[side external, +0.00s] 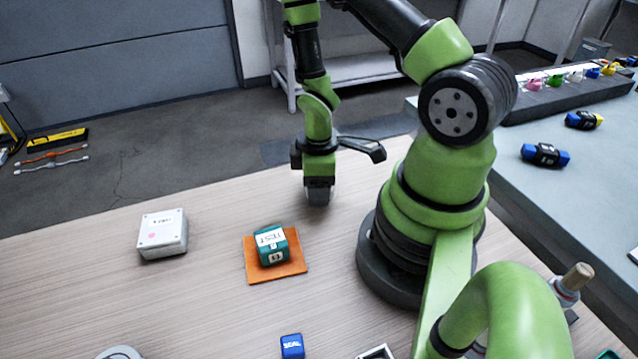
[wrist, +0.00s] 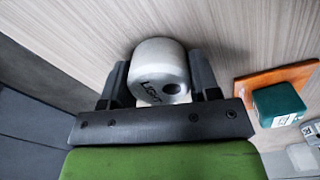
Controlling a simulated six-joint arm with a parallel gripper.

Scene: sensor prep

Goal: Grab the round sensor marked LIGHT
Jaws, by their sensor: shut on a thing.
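The round sensor (wrist: 158,68) is a pale grey cylinder with LIGHT printed on its side and a dark round spot beside the word. In the wrist view it sits between the two dark fingers of my gripper (wrist: 160,88), which is shut on it. In the side view my gripper (side external: 318,190) points down at the far part of the wooden table, behind the orange mat. The sensor's dim grey lower part (side external: 318,198) shows below the fingers there. I cannot tell whether it touches the table.
A teal box marked TEST (side external: 272,246) sits on an orange mat (side external: 290,271), right of the gripper in the wrist view. A white box (side external: 162,233) stands left. A blue SEAL block (side external: 292,346) is at the front. My arm's base is right of the gripper.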

